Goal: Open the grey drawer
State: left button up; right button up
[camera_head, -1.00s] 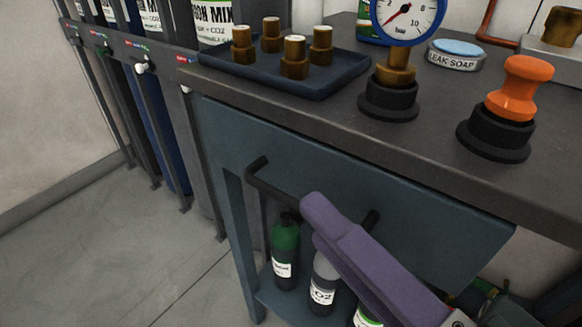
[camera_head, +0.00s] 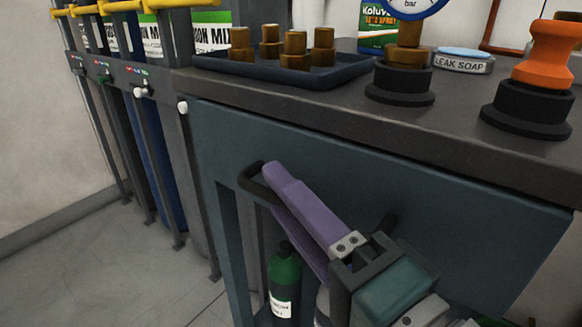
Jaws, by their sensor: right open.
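The grey drawer (camera_head: 420,185) is a blue-grey front panel under the dark worktop. It looks closed. Its black bar handle (camera_head: 250,186) stands out from the panel, with its left end showing and its right mount (camera_head: 389,224) partly visible. My right gripper (camera_head: 272,190) has long purple fingers and reaches in from the lower right. Its fingertips are at the left part of the handle, one finger above the other, and the fingers hide most of the bar. The jaws are open, and I cannot tell whether they touch the bar. My left gripper is out of view.
On the worktop (camera_head: 330,110) stand a dark tray (camera_head: 335,77) with several brass fittings, a gauge on a black base (camera_head: 400,84), a leak soap tin (camera_head: 463,60) and an orange-topped piece (camera_head: 550,55). A green bottle (camera_head: 284,275) stands below. Gas cylinders are racked at left.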

jog(key=shift+w+a, duration=0.1)
jog(key=shift+w, duration=0.05)
jog(key=shift+c, duration=0.4)
grip_shut()
dwell(1.0)
